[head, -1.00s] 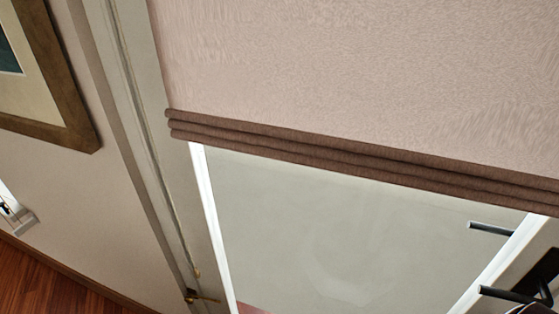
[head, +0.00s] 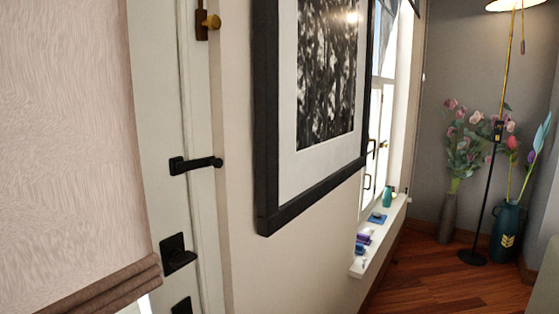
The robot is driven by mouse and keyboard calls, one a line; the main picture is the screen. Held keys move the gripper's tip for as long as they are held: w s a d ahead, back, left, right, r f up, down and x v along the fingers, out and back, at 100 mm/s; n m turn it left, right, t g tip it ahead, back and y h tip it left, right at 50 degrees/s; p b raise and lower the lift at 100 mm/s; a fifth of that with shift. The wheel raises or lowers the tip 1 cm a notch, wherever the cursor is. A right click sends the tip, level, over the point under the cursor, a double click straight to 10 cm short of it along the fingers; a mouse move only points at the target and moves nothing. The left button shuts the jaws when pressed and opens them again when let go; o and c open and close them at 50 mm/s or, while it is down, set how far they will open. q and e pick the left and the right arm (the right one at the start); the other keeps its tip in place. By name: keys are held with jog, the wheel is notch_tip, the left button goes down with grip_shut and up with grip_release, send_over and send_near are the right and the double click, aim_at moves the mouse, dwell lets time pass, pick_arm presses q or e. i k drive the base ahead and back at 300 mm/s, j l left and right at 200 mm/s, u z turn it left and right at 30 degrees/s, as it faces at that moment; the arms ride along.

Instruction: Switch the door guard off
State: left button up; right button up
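A white door (head: 165,130) stands at the left, partly covered by a pale pink shade (head: 65,130) with a brown folded hem. A black bar guard (head: 196,164) sits at the door's right edge and reaches across to the frame. Above it is a dark latch with a brass knob (head: 209,21). Below it is a black door handle (head: 178,256). Neither of my grippers shows in the head view.
A black-framed picture (head: 262,190) hangs on the wall right of the door. Beyond it is a window with a white sill (head: 372,245) holding small items. A floor lamp (head: 473,257) and flower vases (head: 507,235) stand in the far corner. Some wooden floor (head: 430,275) is clear.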

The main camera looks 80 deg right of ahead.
aim_at(183, 167)
jog(key=z, duration=1.8)
